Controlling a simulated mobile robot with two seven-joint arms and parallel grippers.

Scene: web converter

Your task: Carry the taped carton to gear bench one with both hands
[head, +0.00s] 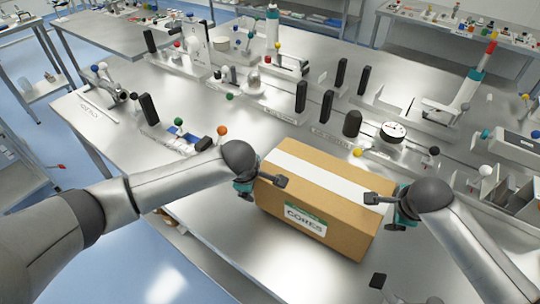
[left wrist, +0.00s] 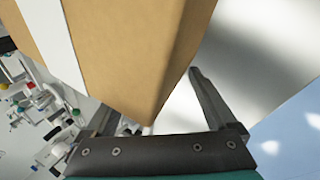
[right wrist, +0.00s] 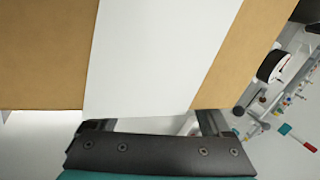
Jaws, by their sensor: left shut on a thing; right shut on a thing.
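The taped carton (head: 335,210) is a brown box with a white strip along its top and a white and green label reading CORES. It is at the front of a steel bench (head: 225,235); I cannot tell whether it touches the top. My left gripper (head: 265,185) is shut on its left end, and my right gripper (head: 388,199) is shut on its right end. The carton fills much of the left wrist view (left wrist: 130,50) and the right wrist view (right wrist: 45,55). The contact areas are partly hidden. No bench marking for gear bench one is readable.
Behind the carton stand fixtures with black posts (head: 301,97), a dial gauge (head: 393,131) and colored knobs. Grey bins (head: 510,190) are at the right. Bare bench top lies left of the carton. Another bench (head: 115,35) stands at the back left, with blue floor between.

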